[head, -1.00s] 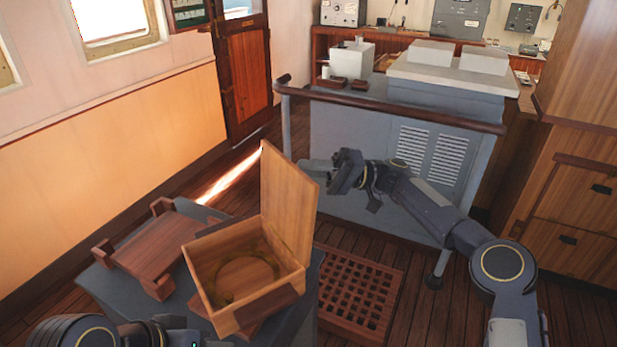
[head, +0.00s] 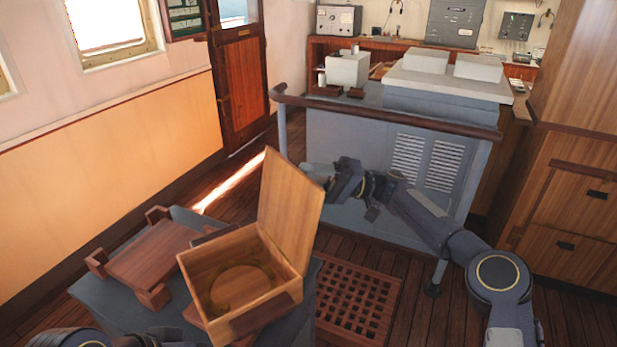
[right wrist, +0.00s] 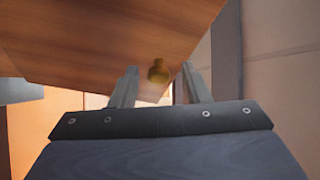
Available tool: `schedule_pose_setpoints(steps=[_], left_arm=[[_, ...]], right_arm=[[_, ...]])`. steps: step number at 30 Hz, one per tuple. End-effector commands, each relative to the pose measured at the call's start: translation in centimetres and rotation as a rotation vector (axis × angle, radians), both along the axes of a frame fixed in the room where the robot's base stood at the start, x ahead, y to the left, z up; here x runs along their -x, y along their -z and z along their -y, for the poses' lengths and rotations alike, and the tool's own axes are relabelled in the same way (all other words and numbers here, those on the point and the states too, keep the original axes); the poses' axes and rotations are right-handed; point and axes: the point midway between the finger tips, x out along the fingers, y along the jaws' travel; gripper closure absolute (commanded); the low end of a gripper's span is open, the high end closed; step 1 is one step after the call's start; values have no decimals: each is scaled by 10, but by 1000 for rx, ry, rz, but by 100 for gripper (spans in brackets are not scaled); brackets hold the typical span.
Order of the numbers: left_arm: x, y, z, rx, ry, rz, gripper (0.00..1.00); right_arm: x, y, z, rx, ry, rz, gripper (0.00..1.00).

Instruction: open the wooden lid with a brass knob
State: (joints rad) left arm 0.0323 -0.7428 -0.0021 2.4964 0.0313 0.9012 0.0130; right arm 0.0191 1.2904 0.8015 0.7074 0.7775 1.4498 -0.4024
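The wooden box (head: 246,316) stands on a grey-topped stand, and its lid (head: 289,212) is raised, standing up and leaning slightly back from the opening. The brass knob (right wrist: 158,72) shows in the right wrist view on the lid's wood, between and beyond the two fingers; the lid hides it in the head view. My right gripper (head: 322,172) is behind the lid, just right of its upper edge. In the right wrist view its fingers (right wrist: 160,88) are apart with nothing gripped. My left gripper (head: 158,338) is only partly in view at the bottom edge; its fingers cannot be made out.
A wooden tray with raised corners (head: 150,250) lies left of the box on the grey stand (head: 95,305). A grey console (head: 350,140) with a dark rail stands behind my right arm. A wooden floor grating (head: 358,300) lies right of the box. Wooden drawers (head: 575,215) stand at right.

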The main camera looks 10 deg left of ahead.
Motion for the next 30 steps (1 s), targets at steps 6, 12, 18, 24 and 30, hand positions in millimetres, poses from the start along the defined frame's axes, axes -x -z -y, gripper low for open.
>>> schedule_pose_setpoints(steps=[6,12,18,24,30], left_arm=[[0,4,0,0,0,0,60],[0,15,0,0,0,0,60],[0,21,0,0,0,0,60],[0,22,0,0,0,0,60],[0,22,0,0,0,0,60]], right_arm=[[-3,4,7,0,3,1,57],[-15,15,36,-1,5,1,57],[-25,22,61,0,4,1,57],[-28,23,70,0,0,-1,57],[-28,23,69,0,0,-1,57]])
